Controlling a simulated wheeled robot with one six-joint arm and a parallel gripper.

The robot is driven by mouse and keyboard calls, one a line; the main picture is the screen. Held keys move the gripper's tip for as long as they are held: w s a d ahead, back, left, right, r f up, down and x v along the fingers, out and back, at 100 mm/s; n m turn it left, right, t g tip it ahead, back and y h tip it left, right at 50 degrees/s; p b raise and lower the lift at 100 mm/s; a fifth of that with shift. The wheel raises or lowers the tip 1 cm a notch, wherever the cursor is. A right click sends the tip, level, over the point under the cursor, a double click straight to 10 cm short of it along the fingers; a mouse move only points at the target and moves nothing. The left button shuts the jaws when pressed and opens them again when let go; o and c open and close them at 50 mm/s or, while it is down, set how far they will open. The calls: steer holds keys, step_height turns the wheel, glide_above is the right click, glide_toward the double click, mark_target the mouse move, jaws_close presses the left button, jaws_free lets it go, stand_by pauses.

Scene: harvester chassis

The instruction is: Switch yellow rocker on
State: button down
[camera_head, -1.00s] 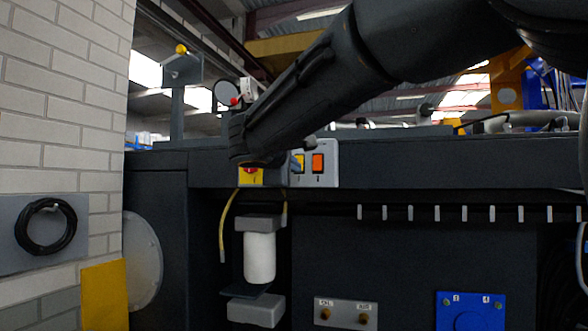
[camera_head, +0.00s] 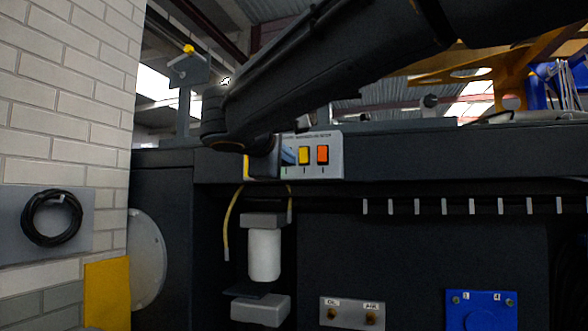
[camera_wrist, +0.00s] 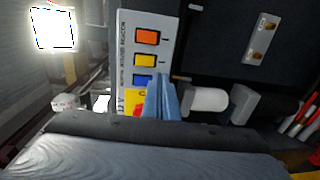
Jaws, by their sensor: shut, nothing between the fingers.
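The yellow rocker (camera_head: 305,155) sits on a pale switch panel (camera_head: 334,160), left of the orange rocker (camera_head: 322,154). In the wrist view, the yellow rocker (camera_wrist: 144,60) lies between the orange rocker (camera_wrist: 147,36) and the blue rocker (camera_wrist: 143,80). Its whole face shows in both views; I cannot tell its on or off state. My gripper (camera_wrist: 161,82) has blue fingers that are shut and empty. They point at the panel beside the blue rocker, partly covering its edge, apart from the yellow rocker in the picture. Contact cannot be judged.
A red and yellow control (camera_wrist: 138,107) is beside the blue rocker, partly hidden by my fingers. A white cylinder (camera_head: 264,254) and a yellow hose (camera_head: 230,222) are below the panel. A brick wall (camera_head: 65,120) stands at left.

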steer(key=v, duration=0.2)
steer(key=f+b+v, duration=0.1)
steer(key=v, duration=0.2)
stand_by(0.5)
steer(key=d+f+m+g, duration=0.1)
steer(key=d+f+g, duration=0.25)
steer(key=f, duration=0.65)
steer(key=s+d+f+m+g+y, duration=0.15)
steer(key=d+f, duration=0.25)
steer(key=f, duration=0.7)
steer(key=d+f+m+g+h, duration=0.1)
steer(key=d+f+g, duration=0.2)
steer(key=f, duration=0.7)
steer(key=s+d+f+m+g+y, duration=0.2)
steer(key=s+d+f+m+g, duration=0.1)
steer(key=s+f, duration=0.6)
steer(key=s+d+f+m+g+y, duration=0.3)
steer(key=s+f+m, duration=0.4)
steer(key=f, duration=1.1)
steer(key=s+d+g, duration=0.1)
steer(key=s+d, duration=0.1)
steer(key=s, duration=0.1)
steer(key=shift+d, duration=0.25)
